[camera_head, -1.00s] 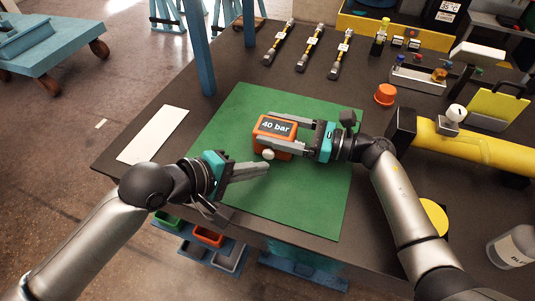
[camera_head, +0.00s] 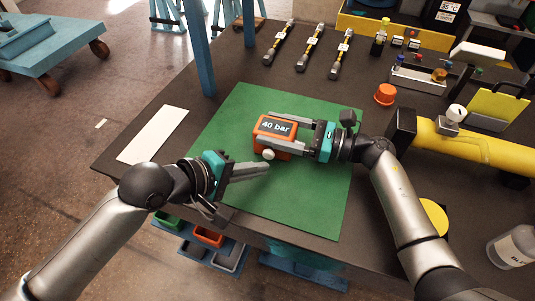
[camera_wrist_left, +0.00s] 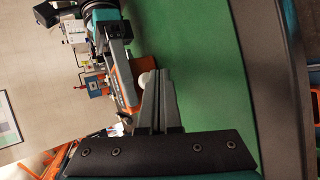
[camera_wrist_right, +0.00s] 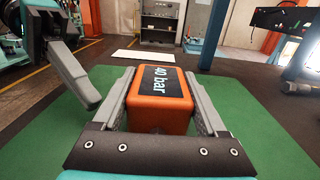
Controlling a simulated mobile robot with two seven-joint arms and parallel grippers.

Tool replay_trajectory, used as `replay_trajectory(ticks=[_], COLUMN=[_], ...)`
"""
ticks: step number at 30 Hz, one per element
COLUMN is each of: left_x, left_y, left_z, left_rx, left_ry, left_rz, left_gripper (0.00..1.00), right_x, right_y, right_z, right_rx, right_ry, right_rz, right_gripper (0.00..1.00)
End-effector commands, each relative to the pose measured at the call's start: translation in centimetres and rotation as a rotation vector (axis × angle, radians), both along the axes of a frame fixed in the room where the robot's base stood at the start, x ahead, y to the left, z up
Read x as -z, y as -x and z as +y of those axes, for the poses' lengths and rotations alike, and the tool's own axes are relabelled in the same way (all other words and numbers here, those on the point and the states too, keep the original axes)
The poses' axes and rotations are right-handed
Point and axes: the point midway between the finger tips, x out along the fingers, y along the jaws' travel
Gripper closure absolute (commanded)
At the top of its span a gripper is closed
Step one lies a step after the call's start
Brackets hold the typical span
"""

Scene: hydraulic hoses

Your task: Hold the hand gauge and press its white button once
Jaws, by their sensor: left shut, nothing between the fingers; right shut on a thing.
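The hand gauge (camera_head: 274,130) is an orange box with a dark display reading "40 bar". My right gripper (camera_head: 268,130) is shut on its two sides above the green mat; the right wrist view shows the gauge (camera_wrist_right: 160,95) between the fingers. The white button (camera_head: 268,154) is a round knob on the gauge's side facing the front of the table. My left gripper (camera_head: 268,168) is shut and empty, its fingertips close to the button. In the left wrist view the button (camera_wrist_left: 147,78) shows just beyond the fingertips; whether they touch I cannot tell.
The green mat (camera_head: 225,130) is mostly bare around the gauge. A white sheet (camera_head: 153,134) lies to its left. Several hoses (camera_head: 310,48) lie behind. An orange cap (camera_head: 385,94) and a yellow cylinder (camera_head: 460,145) are on the right.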

Motion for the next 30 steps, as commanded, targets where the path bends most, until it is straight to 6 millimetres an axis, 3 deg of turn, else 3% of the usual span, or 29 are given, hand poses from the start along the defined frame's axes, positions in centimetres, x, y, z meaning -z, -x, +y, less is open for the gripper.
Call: replay_trajectory(ticks=[30], left_x=[0.0], left_y=[-0.85], left_z=[-0.25], left_rx=[0.0], left_ry=[0.0], left_rz=[0.0], left_gripper=[1.0], right_x=[0.03], right_y=[0.0], right_z=[-0.01], right_rx=[0.0], right_ry=[0.001], right_rz=[0.0], right_gripper=[0.92])
